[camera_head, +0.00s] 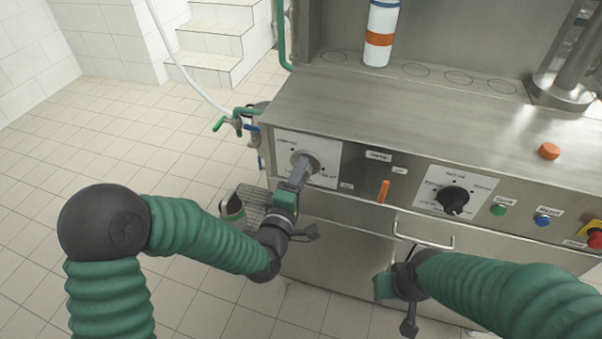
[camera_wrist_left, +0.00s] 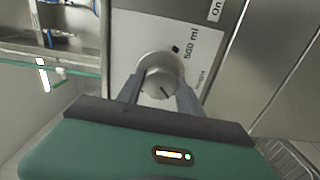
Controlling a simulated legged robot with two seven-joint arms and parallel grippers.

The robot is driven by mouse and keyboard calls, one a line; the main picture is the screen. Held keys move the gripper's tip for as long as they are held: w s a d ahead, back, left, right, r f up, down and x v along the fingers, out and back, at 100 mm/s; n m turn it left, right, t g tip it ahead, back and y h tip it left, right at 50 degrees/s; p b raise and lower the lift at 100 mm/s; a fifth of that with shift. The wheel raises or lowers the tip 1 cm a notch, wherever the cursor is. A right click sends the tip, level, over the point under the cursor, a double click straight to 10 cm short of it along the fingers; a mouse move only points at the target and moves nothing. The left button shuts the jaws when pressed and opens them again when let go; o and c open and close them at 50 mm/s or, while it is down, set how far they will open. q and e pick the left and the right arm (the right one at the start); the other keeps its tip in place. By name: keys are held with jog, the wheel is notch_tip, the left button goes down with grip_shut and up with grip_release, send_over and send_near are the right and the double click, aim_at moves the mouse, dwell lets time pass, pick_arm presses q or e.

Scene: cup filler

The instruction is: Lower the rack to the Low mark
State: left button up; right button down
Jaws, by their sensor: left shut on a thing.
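A round metal knob (camera_head: 307,163) sits on a white dial plate (camera_head: 322,149) at the left end of the machine's front. My left gripper (camera_head: 299,174) is shut on this knob, and in the left wrist view its two grey fingers press on either side of the knob (camera_wrist_left: 159,82). The plate reads "500 ml" beside a black dot in that view. A grey slatted piece (camera_head: 250,201), perhaps the rack, shows low beside the machine, partly hidden by my left arm. No Low mark is legible. My right gripper (camera_head: 391,287) hangs before the lower front; its fingers are unclear.
An orange lever (camera_head: 383,191) and a black knob (camera_head: 453,199) are right of the dial. Green (camera_head: 498,210) and blue (camera_head: 542,220) buttons lie farther right. A bar handle (camera_head: 425,241) juts out below. A striped cylinder (camera_head: 380,35) stands behind. The tiled floor at left is open.

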pick_arm(q)
jog(key=shift+a+f+n, duration=0.1)
jog(key=shift+f+n, duration=0.15)
jog(key=shift+n, duration=0.05)
jog(key=o, duration=1)
jog(key=shift+c, duration=0.2)
jog(key=o, duration=0.4)
jog(key=shift+r, duration=0.1)
